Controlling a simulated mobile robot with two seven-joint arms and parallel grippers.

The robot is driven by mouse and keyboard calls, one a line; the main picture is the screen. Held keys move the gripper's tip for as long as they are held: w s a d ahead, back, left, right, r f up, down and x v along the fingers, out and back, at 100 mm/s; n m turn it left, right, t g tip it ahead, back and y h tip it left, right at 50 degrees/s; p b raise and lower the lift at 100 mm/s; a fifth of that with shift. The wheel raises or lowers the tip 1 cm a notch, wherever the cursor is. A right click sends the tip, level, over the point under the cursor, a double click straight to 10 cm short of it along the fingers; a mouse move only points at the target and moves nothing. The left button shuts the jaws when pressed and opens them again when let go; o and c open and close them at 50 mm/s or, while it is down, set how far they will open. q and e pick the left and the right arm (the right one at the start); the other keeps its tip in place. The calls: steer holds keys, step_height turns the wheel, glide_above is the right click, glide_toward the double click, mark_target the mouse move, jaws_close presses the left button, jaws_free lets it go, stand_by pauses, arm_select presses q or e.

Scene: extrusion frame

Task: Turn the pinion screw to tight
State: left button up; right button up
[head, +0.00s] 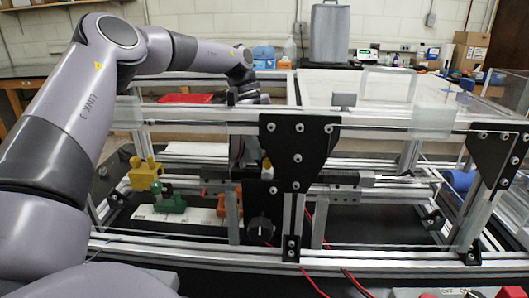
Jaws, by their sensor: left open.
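A black round knob (260,230) with a pale mark sits low at the front of the frame, below the black plate. I cannot tell for sure whether it is the pinion screw. My left arm reaches over the top rail, and my left gripper (245,158) points down inside the frame, behind the rail and beside the black plate (298,152). It is open, above the knob and apart from it; its fingertips are partly hidden. A small yellow part (266,167) shows close to the gripper. My right gripper is not in view.
Aluminium rails (390,118) and uprights surround the gripper closely. A yellow part (146,173), a green block (170,204) and an orange part (218,190) are at the left. Red wires (312,283) run in front. A blue cylinder (460,181) lies at the right.

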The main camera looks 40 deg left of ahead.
mark_target(268, 163)
arm_select(q)
steer(key=shift+v, duration=2.5)
steer(key=shift+s+d+f+n+t+y, duration=0.15)
steer(key=shift+d+f+n+t, duration=0.3)
steer(key=shift+f+n, duration=0.6)
steer(key=shift+w+d+f+n+t+y, duration=0.1)
steer(key=shift+d+f+n+t, duration=0.35)
steer(key=shift+f+n, duration=0.65)
steer(key=shift+s+d+f+n+t+y, duration=0.15)
steer(key=shift+d+f+n+t, duration=0.15)
steer(key=shift+d+f+n, duration=0.7)
steer(key=shift+a+f, duration=0.2)
steer(key=shift+a, duration=0.15)
jaws_close()
